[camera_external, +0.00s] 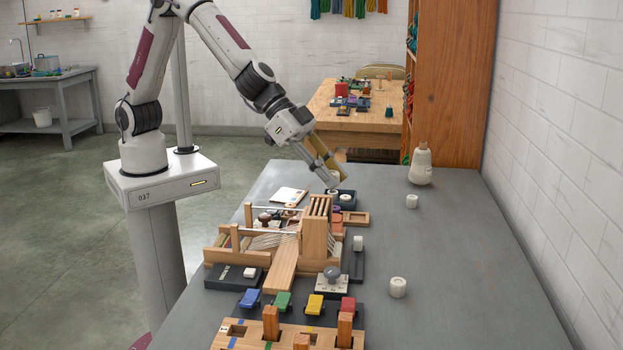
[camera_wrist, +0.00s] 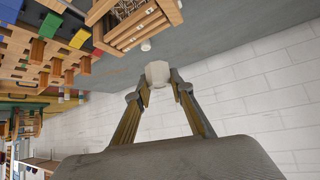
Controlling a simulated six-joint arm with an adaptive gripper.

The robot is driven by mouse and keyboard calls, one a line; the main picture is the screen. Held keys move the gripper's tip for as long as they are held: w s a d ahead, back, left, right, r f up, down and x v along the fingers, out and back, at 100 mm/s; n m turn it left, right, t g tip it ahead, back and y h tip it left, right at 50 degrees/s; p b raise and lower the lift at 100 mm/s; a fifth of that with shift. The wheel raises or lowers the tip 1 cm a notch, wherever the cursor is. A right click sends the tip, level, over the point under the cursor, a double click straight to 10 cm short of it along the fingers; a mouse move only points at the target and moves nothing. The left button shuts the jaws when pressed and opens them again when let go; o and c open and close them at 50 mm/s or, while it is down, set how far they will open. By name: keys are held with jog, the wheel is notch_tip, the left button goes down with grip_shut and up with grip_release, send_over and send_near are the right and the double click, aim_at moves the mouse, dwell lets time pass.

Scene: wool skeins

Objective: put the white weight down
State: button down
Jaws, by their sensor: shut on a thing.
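My gripper (camera_external: 332,182) is low over the far end of the grey table, beside a small dark blue box (camera_external: 348,203). In the wrist view its two fingers (camera_wrist: 158,82) are closed on a white weight (camera_wrist: 158,72), which sits between the fingertips. In the external view the held weight is mostly hidden by the fingers, and I cannot tell whether it touches anything below. Two more white weights stand on the table, one at the right of the box (camera_external: 411,201) and one nearer the front (camera_external: 397,287).
A white yarn cone (camera_external: 421,165) stands at the back right. A wooden slotted rack (camera_external: 317,232) and loom-like frame stand in front of the box, with coloured blocks (camera_external: 283,301) nearer the front. The right side of the grey table (camera_external: 470,270) is clear.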

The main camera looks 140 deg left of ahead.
jog(key=s+d+r+m+h, duration=0.25)
jog(key=s+d, duration=0.25)
jog(key=d, duration=0.5)
jog(key=m+h, duration=0.1)
jog(key=m, duration=0.1)
send_over(289, 195)
notch_tip(289, 195, down, 11)
jog(key=shift+t, duration=0.3)
jog(key=shift+w+f, duration=0.1)
jog(key=shift+f, duration=2.9)
